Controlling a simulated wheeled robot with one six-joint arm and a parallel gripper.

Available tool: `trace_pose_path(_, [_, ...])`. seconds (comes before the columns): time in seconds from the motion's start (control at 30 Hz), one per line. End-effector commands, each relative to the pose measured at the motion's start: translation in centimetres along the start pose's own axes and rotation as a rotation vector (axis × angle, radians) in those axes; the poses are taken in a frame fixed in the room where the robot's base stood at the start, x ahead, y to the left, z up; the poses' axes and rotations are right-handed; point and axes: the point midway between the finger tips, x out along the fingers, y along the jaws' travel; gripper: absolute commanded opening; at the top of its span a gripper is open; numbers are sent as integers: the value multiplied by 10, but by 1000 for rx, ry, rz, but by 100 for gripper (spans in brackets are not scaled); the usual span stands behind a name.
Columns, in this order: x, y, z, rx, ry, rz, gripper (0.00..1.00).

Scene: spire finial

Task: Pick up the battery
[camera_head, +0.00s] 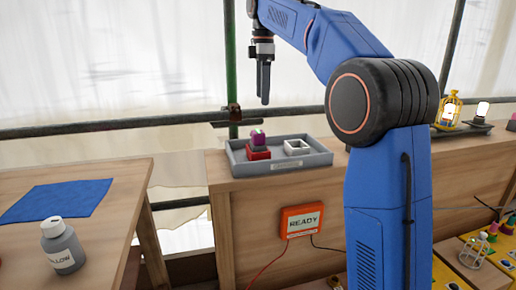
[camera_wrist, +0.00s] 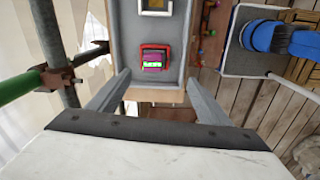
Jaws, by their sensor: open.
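A small purple block with a light top (camera_head: 258,137), which I take to be the battery, sits in a red holder (camera_head: 258,154) in the left part of a grey tray (camera_head: 315,161). In the wrist view the purple block (camera_wrist: 153,58) shows a bright green strip, and the red holder (camera_wrist: 154,48) surrounds it. My gripper (camera_head: 264,98) points down, high above the tray and near its left part. In the wrist view its two fingers (camera_wrist: 158,76) are spread apart and empty, with the purple block between and beyond them.
A white-rimmed square holder (camera_head: 298,147) stands right of the red one in the tray. An orange READY box (camera_head: 302,221) hangs on the bench front. A green pole (camera_head: 231,60) and horizontal rail stand behind. A grey bottle (camera_head: 62,247) and blue cloth (camera_head: 56,200) are on the left table.

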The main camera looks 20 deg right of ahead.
Motion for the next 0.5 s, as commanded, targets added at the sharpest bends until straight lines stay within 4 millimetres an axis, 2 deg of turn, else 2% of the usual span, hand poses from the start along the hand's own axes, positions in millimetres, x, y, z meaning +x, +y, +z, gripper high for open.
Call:
trace_pose_path(0.1, [-1, 17, -7, -68, -3, -16, 72])
trace_pose_path(0.27, [0, 25, -11, -113, -4, -28, 72])
trace_pose_path(0.37, [7, 26, -11, -119, -5, -32, 72])
trace_pose_path(0.5, [26, 24, -11, -119, -5, -32, 72])
